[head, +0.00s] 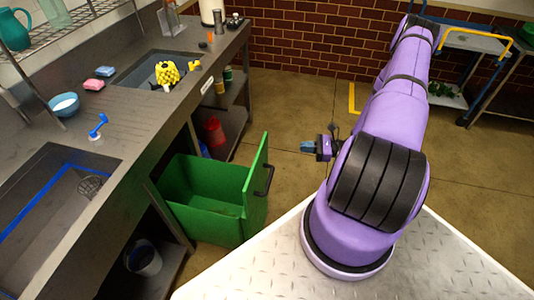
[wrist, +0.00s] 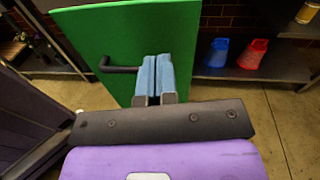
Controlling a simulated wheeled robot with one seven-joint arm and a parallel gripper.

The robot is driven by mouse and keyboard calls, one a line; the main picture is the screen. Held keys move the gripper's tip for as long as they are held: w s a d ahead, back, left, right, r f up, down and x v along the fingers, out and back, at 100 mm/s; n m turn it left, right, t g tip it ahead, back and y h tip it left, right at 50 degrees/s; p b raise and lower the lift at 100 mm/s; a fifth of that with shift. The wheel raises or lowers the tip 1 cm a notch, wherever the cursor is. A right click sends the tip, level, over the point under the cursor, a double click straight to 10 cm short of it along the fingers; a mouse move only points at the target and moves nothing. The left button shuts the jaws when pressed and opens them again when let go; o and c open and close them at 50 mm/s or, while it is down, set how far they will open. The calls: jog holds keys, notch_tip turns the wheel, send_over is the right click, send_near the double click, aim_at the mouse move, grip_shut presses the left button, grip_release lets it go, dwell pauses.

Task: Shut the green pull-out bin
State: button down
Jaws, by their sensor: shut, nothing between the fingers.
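The green pull-out bin (head: 205,207) stands drawn out from under the counter at the left in the head view, and its inside looks empty. Its upright front panel (head: 255,190) carries a black handle (head: 264,180) on the outer face. My gripper (head: 307,147) is shut and empty, to the right of the panel and apart from it in the head view. In the wrist view the blue fingertips (wrist: 154,76) are together in front of the green panel (wrist: 130,45), just right of the black handle (wrist: 118,68). I cannot tell whether they touch the panel.
The counter (head: 130,130) with two sinks runs along the left. A red container (head: 213,132) sits on the shelf beyond the bin. A grey bucket (head: 143,260) stands under the near counter. Floor right of the bin is open, and a cart (head: 470,42) stands at the back right.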

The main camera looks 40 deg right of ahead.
aim_at(264, 150)
notch_tip(264, 150, down, 4)
jog(key=s+a+m+t+h, duration=0.1)
jog(key=m+t+h, duration=0.1)
jog(key=m, duration=0.1)
jog(key=x, duration=1.3)
jog(key=shift+a+r, duration=0.1)
jog(key=shift+a, duration=0.3)
jog(key=r+x, duration=0.1)
jog(key=x, duration=3.3)
jog(key=shift+s+a+r, duration=0.15)
jog(key=shift+a+r, duration=0.05)
jog(key=shift+r, duration=0.1)
